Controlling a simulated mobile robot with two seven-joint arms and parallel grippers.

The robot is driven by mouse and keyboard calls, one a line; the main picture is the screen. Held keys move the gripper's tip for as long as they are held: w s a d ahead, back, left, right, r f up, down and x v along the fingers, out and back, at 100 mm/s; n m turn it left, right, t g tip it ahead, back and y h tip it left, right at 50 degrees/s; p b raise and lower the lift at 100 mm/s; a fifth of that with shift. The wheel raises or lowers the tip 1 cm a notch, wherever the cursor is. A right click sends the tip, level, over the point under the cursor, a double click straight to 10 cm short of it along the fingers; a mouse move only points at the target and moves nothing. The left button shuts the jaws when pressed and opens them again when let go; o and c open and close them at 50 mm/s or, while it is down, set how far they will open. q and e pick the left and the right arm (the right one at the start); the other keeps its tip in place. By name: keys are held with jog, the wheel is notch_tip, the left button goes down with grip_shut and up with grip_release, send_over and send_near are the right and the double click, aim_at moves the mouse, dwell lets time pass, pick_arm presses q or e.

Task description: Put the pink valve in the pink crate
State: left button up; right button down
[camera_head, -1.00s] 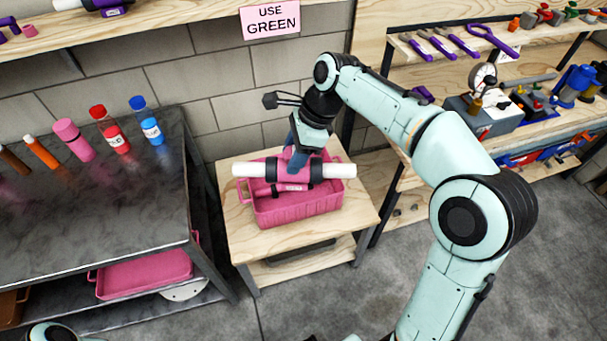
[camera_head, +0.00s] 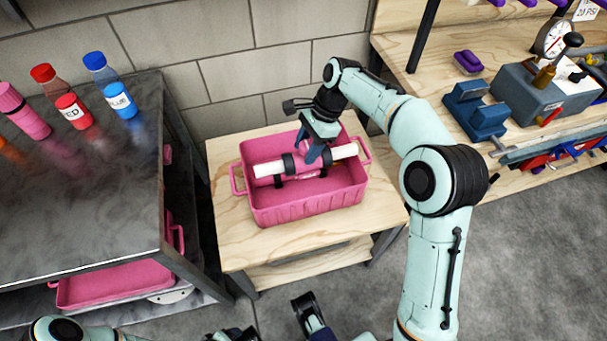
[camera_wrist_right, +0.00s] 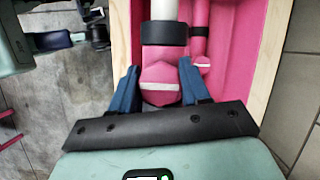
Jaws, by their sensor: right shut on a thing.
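The pink valve (camera_head: 290,164) is a white pipe with black bands and a pink middle. It lies across the inside of the pink crate (camera_head: 308,212), with its right end near the crate's far right corner. Whether it touches the bottom is unclear. My right gripper (camera_head: 314,155) reaches down from above and is shut on its pink middle. In the right wrist view, its blue fingers (camera_wrist_right: 158,80) stand either side of the pink body (camera_wrist_right: 162,88), with a thinner pink part (camera_wrist_right: 200,45) alongside. Dark pieces, possibly my left gripper (camera_head: 305,308), show at the bottom edge; their jaws are unclear.
The crate stands on a small wooden table (camera_head: 232,240). A dark metal bench (camera_head: 90,215) with red and blue bottles is at left, another pink crate (camera_head: 120,285) below it. A wooden workbench (camera_head: 440,105) with tools and a gauge stands at right.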

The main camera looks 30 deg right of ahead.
aim_at(307, 176)
notch_tip(307, 176, down, 10)
jog(key=shift+f+b, duration=0.1)
jog(key=shift+b, duration=1.15)
notch_tip(307, 176, down, 3)
jog(key=shift+r+b, duration=0.1)
jog(key=shift+b, duration=0.3)
pick_arm(q)
jog(key=w+a+f+t+y, duration=0.1)
jog(key=w+a+f, duration=0.2)
jog(key=w+f, duration=0.1)
jog(key=shift+w+f, duration=0.15)
jog(key=shift+f, duration=0.5)
pick_arm(e)
notch_tip(307, 176, down, 2)
jog(key=shift+f, duration=0.1)
jog(key=c, duration=0.5)
grip_release()
jog(key=shift+f, duration=0.1)
